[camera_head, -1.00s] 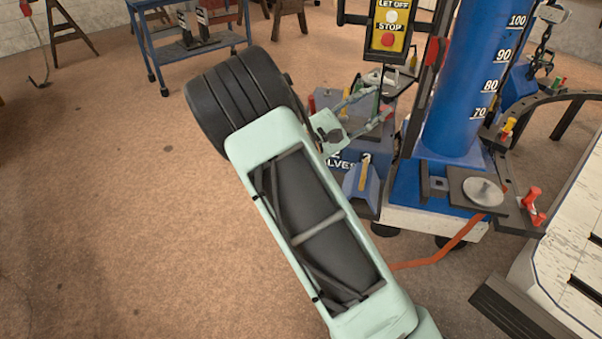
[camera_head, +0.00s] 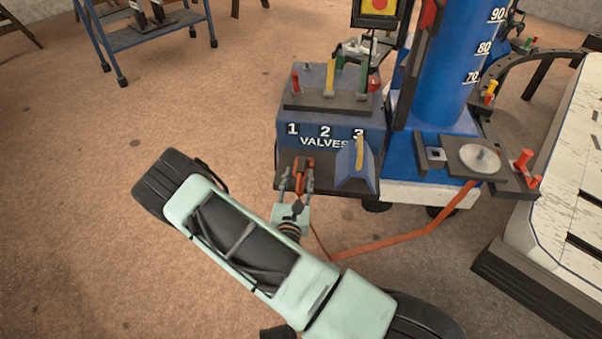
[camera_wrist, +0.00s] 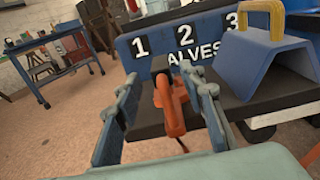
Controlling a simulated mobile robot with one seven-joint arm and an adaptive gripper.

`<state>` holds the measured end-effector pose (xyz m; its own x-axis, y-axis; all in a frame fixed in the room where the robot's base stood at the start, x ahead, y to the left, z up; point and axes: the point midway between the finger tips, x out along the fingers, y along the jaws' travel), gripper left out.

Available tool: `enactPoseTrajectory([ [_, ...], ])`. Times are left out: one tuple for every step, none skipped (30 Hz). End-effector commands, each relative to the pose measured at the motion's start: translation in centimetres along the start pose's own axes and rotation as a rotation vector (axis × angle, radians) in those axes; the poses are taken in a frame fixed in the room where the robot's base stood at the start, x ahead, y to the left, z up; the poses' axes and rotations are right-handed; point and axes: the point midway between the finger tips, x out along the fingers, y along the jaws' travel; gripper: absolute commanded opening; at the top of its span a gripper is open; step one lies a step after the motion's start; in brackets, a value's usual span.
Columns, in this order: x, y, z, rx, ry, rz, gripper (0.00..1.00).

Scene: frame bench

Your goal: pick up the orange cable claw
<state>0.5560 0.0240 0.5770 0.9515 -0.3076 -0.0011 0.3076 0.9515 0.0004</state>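The orange cable claw (camera_head: 303,168) rests on the dark ledge at the front of the blue valve box. In the wrist view the claw (camera_wrist: 170,105) shows between my two fingers, its dark end toward the box. My gripper (camera_head: 296,177) is open, pointing at the ledge with one finger on each side of the claw. In the wrist view my gripper (camera_wrist: 163,80) shows gaps between the claw and both fingers. How deep the claw sits between the fingertips is hard to tell. An orange cable (camera_head: 400,238) runs below toward the blue column.
The blue valve box (camera_head: 315,130) stands behind the claw. A blue block with a yellow handle (camera_head: 357,170) sits close on the right of the claw. A blue column (camera_head: 442,100) and a white-topped frame bench (camera_head: 560,200) stand farther right.

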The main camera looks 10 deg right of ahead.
Motion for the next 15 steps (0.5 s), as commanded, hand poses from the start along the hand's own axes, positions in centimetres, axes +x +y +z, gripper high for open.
enactPoseTrajectory([
  [0.7,-0.1,-0.1,0.001,-0.001,-0.002,0.37],
  [0.9,0.0,-0.1,0.001,0.000,-0.002,0.37],
  [1.2,0.0,0.0,0.001,-0.001,-0.001,0.37],
  [1.4,0.0,0.0,0.001,-0.001,-0.001,0.37],
  [1.6,0.0,0.0,0.001,-0.001,-0.002,0.37],
  [1.9,-0.1,0.0,0.001,-0.002,-0.002,0.37],
  [2.2,-0.1,0.0,0.001,-0.003,-0.002,0.37],
  [2.6,-0.1,0.0,0.001,-0.002,-0.002,0.37],
  [3.1,-0.2,-0.1,0.001,-0.002,-0.003,0.37],
  [3.6,-0.3,-0.1,0.002,-0.003,-0.004,0.37],
  [4.2,-0.3,-0.1,0.002,-0.004,-0.003,0.37],
  [4.8,-0.4,0.0,0.002,-0.004,-0.003,0.37],
  [5.2,-0.3,0.0,0.002,-0.003,-0.003,0.37],
  [5.6,-0.3,0.0,0.002,-0.003,-0.002,0.37],
  [6.0,-0.3,0.1,0.001,-0.003,-0.002,0.37],
])
